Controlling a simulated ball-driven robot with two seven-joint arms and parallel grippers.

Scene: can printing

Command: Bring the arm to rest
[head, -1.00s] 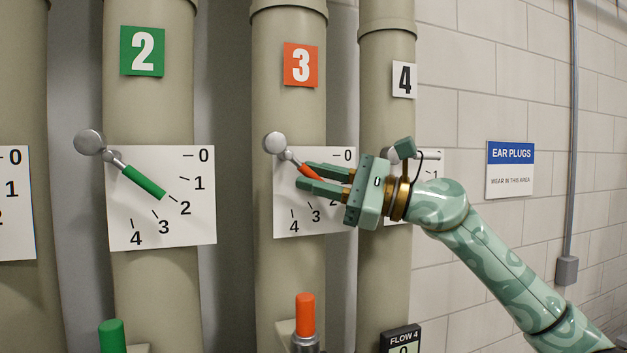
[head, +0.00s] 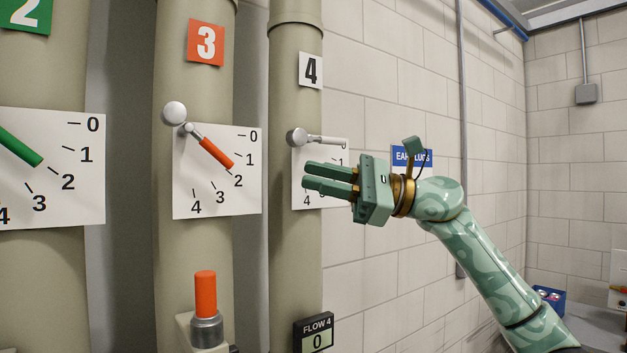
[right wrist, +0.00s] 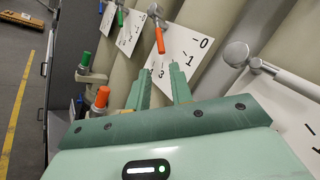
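My right gripper (head: 305,176) is open and empty, in front of pipe 4 (head: 295,90) and its dial plate. It also shows in the right wrist view (right wrist: 158,75) with a gap between its fingers. The orange lever (head: 216,153) on pipe 3 points down-right, near the 2 mark, clear of the fingers. It also shows in the right wrist view (right wrist: 160,38). The white lever (head: 325,139) on pipe 4 points level towards 0, just above my fingers. The green lever (head: 18,148) points near 2. My left gripper is not in view.
An orange-topped fitting (head: 205,292) stands below dial 3. A FLOW 4 display (head: 317,338) reads 0. An EAR PLUGS sign (head: 412,157), partly covered by my right wrist, hangs on the brick wall. A blue box (head: 549,297) sits at the lower right. The wall area right of pipe 4 looks open.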

